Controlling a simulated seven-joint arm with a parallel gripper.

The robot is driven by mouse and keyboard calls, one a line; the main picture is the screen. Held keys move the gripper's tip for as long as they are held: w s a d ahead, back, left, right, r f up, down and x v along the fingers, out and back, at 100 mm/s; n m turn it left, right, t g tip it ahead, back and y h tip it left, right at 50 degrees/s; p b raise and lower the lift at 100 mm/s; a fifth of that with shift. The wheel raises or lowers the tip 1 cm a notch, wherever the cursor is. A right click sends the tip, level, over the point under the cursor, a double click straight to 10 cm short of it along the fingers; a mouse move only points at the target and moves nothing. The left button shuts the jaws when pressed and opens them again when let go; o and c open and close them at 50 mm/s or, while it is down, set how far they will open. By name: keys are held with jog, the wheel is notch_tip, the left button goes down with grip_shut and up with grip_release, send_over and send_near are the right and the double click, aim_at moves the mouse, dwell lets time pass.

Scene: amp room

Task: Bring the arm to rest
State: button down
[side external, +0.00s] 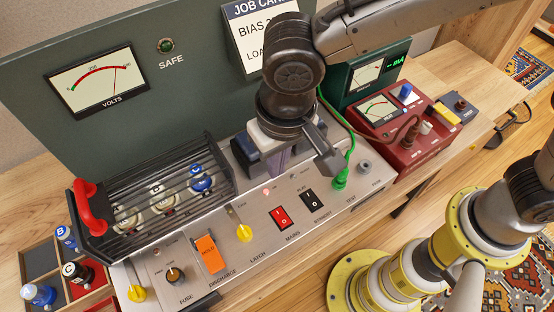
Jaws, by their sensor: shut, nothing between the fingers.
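My arm reaches in from the right side of the side external view, with its wrist above the front panel (208,262) of the bench unit. My gripper (328,164) is shut and empty, pointing down over the panel near the rocker switches. I cannot tell whether its tip touches the panel. My wrist hides part of the panel's back edge and the lower right of the job card (250,32).
A barred cage (165,190) with a red handle (88,207) stands left, near a compartment tray (104,295) of bottle-like parts. A green plug (340,178) with its cable sits just right of my gripper.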

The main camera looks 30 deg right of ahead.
jog(key=w+d+r+m+t, duration=0.1)
jog(key=d+r+m, duration=0.1)
jog(key=d+r, duration=0.35)
jog(key=w+d+r+m+t+y, duration=0.1)
jog(key=d+r, duration=0.2)
jog(key=d, duration=0.5)
jog(key=w+d+r+m+t, duration=0.1)
jog(key=w+d+r+m, duration=0.1)
jog(key=d+r, duration=0.35)
jog(key=s+d+t, duration=0.1)
jog(key=s+d, duration=0.6)
jog(key=d, duration=0.4)
jog(key=s+d+f+n+h, duration=0.1)
jog(key=s+d+f+n, duration=0.2)
jog(key=s+f+n, duration=0.2)
jog(key=s+f, duration=0.1)
jog(key=s, duration=0.1)
jog(key=shift+s, duration=0.3)
